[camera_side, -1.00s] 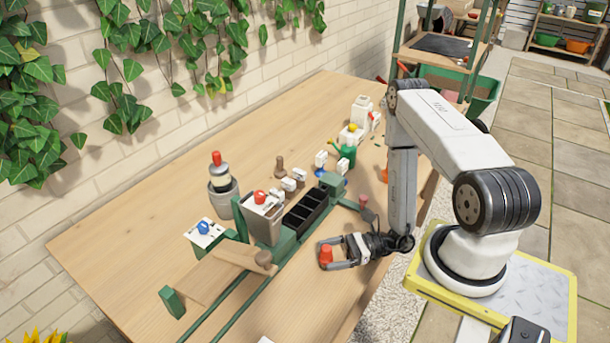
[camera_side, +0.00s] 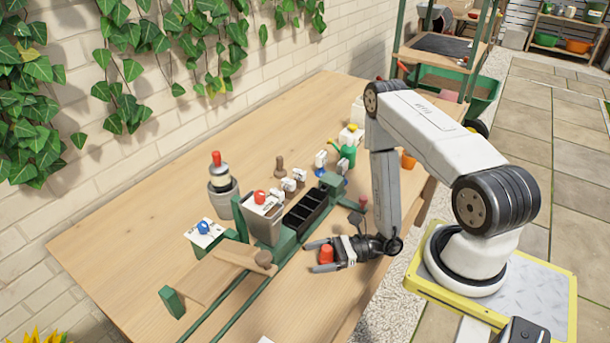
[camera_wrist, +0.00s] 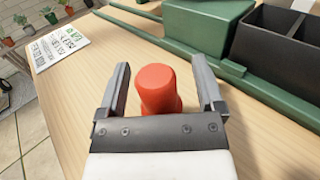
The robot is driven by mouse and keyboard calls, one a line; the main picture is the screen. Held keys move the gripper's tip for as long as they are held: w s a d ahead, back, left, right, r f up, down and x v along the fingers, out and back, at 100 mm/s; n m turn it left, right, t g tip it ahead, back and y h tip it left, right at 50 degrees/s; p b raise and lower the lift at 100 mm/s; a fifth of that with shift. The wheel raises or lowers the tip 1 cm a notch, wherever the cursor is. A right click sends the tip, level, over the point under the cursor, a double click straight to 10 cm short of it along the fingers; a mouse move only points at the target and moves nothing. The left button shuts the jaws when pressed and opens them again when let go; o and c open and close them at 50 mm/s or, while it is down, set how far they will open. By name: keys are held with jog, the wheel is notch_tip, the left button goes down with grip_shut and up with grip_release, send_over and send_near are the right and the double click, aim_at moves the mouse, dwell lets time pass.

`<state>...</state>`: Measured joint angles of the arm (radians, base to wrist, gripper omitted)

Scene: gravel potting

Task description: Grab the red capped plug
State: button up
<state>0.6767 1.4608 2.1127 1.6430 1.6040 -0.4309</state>
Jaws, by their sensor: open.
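The red capped plug (camera_side: 326,254) stands on the bare wood at the front of the table. It is a short red piece with a rounded top, and it also shows in the wrist view (camera_wrist: 155,88). My gripper (camera_side: 314,256) is open and low over the table, with one finger on each side of the plug. In the wrist view my gripper (camera_wrist: 160,65) has a visible gap between the plug and each finger. The fingertips reach past the plug. The palm edge hides the plug's lower part.
A green rail frame with a black compartment tray (camera_side: 305,211) runs just behind my gripper. A grey hopper (camera_side: 264,224) with a red knob and a pot (camera_side: 223,199) holding a red-topped bottle stand further left. A printed card (camera_wrist: 60,44) lies on the table. Wood left of my gripper is clear.

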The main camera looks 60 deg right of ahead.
jog(key=shift+c, duration=0.2)
grip_shut()
jog(key=shift+f, duration=0.1)
notch_tip(320, 180, up, 10)
dwell(1.0)
dwell(1.1)
